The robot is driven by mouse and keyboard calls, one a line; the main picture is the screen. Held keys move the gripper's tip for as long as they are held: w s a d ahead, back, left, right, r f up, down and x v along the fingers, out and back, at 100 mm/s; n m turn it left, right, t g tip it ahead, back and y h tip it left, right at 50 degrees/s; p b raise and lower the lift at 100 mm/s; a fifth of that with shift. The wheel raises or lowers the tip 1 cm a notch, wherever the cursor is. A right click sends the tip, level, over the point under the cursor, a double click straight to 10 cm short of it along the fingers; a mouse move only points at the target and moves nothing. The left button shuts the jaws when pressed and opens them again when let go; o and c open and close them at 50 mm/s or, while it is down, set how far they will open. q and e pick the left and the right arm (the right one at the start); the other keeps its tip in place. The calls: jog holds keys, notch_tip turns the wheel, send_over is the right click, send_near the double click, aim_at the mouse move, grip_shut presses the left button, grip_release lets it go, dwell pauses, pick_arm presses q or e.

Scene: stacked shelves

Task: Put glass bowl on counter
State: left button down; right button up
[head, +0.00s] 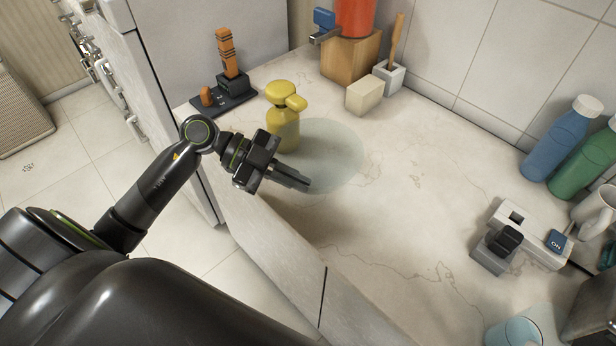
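The glass bowl (335,152) is a faint, see-through greenish round shape over the left part of the pale marble counter (400,215). My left gripper (303,185) reaches over the counter from the left. Its dark fingers lie close together at the bowl's near-left rim and look shut on it. Whether the bowl touches the counter or hangs just above it is hard to tell. My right gripper is not in view.
A yellow spray bottle (283,115) stands close behind the bowl. A beige block (364,95) and a wooden block (350,58) are at the back. Blue (562,140) and green (588,165) bottles and a white-grey device (530,235) stand at right. The counter's middle is clear.

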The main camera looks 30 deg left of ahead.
pick_arm(q)
jog(key=shift+w+d+r, duration=0.1)
jog(key=shift+w+d, duration=0.15)
jog(key=shift+w, duration=0.4)
jog(key=shift+w+d, duration=0.25)
jog(key=shift+w, duration=0.35)
jog(key=f, duration=0.1)
jog(key=f+p, duration=0.1)
jog(key=f, duration=0.1)
jog(key=shift+w+d, duration=0.15)
jog(key=shift+w, duration=0.25)
jog(key=shift+s+f, duration=0.1)
jog(key=shift+f, duration=0.25)
jog(key=shift+f, duration=0.1)
jog(key=c, duration=1.6)
grip_release()
jog(key=shift+b+v, duration=1.4)
jog(key=shift+v, duration=4.65)
